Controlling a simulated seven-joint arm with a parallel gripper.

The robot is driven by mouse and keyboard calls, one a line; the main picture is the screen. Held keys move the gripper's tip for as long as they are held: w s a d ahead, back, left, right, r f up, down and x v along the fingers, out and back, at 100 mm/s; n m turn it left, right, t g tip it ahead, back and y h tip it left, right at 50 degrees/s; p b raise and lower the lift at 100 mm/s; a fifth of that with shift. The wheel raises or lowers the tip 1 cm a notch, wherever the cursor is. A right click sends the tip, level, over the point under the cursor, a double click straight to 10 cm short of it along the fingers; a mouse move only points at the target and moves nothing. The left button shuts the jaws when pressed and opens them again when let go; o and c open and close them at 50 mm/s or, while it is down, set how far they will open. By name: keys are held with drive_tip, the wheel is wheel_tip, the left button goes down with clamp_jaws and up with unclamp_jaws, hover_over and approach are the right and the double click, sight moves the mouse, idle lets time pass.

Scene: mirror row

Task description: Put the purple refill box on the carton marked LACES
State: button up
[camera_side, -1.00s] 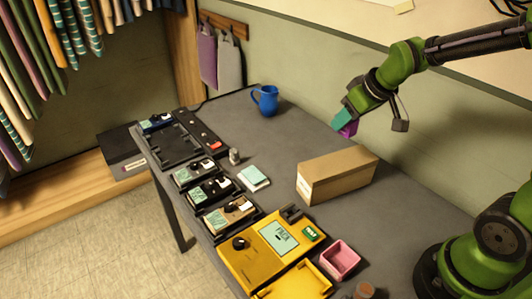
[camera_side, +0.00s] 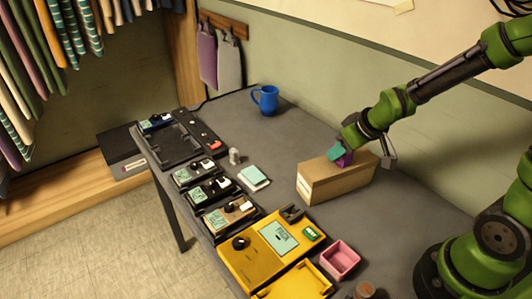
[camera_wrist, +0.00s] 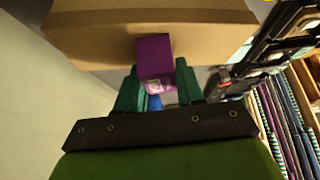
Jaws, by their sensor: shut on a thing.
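The purple refill box (camera_side: 345,158) is between the teal fingers of my gripper (camera_side: 339,152), which is shut on it. In the wrist view the purple box (camera_wrist: 154,58) sticks out beyond the fingertips (camera_wrist: 158,86), in front of the brown carton (camera_wrist: 95,35). In the side view the brown carton (camera_side: 340,184) lies on the grey table, with a pale label on its left end too small to read. The box shows at the carton's top, toward the wall side. I cannot tell whether it touches the carton. The fingers partly hide the box.
A blue mug (camera_side: 265,100) stands at the back. A pale teal-topped pad (camera_side: 253,178) and a small grey cylinder (camera_side: 234,156) lie left of the carton. Several dark trays, a yellow unit (camera_side: 250,262) and a pink bin (camera_side: 340,260) line the front. The wall rises behind.

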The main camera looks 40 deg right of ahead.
drive_tip(key=o, duration=1)
drive_tip(key=shift+r, duration=0.25)
drive_tip(key=s+a+r+m, duration=0.1)
drive_tip(key=s+r, duration=0.3)
drive_tip(key=s+a+r+m+y, duration=0.1)
drive_tip(key=s+a+r, duration=0.1)
drive_tip(key=s+r, duration=0.2)
drive_tip(key=s+a+r+m+t+y, duration=0.1)
drive_tip(key=s+a+r+m, duration=0.1)
drive_tip(key=s+r, duration=0.2)
drive_tip(key=shift+s+a+r, duration=0.1)
drive_tip(key=shift+s+r, duration=0.05)
drive_tip(key=shift+r, duration=0.35)
drive_tip(key=shift+s+a+r, duration=0.1)
drive_tip(key=shift+r, duration=0.35)
